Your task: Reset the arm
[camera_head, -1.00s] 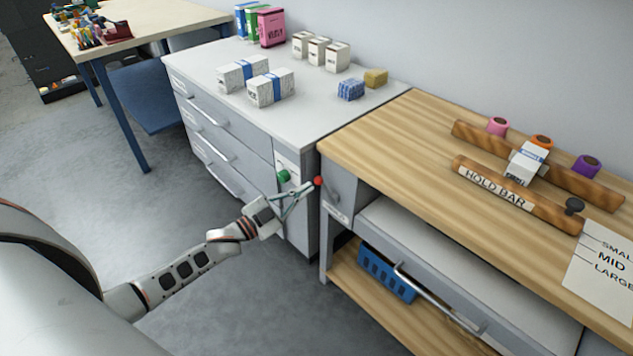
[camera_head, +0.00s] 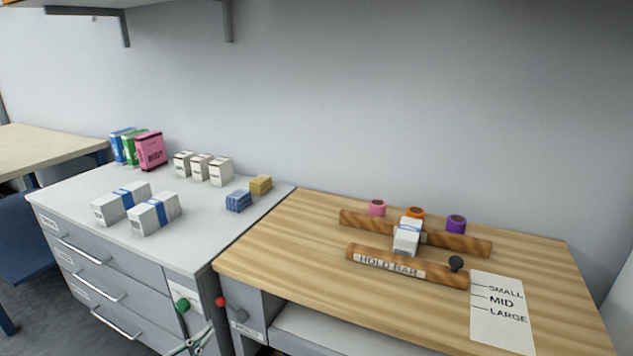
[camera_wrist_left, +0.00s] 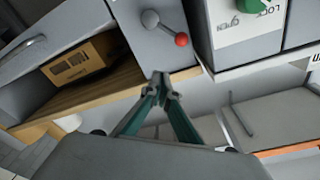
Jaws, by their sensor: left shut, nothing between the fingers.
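My left gripper (camera_head: 195,342) shows at the bottom edge of the head view, in front of the cabinet; most of its arm is out of frame. In the left wrist view its teal fingers (camera_wrist_left: 163,88) come together at the tips and hold nothing. The red-balled lever (camera_head: 221,301) on the bench's end panel is just above and right of the fingers; it also shows in the left wrist view (camera_wrist_left: 182,40), apart from the fingertips. A green knob (camera_head: 182,305) is on the cabinet front. My right gripper is not in view.
The grey cabinet (camera_head: 75,185) carries white boxes (camera_head: 155,213), a blue sponge (camera_head: 238,201) and a tan block (camera_head: 260,185). The wooden bench (camera_head: 290,250) holds the HOLD BAR rail (camera_head: 440,274), tape rolls (camera_head: 455,224) and a size card (camera_head: 505,325). A cardboard box (camera_wrist_left: 78,63) sits on the lower shelf.

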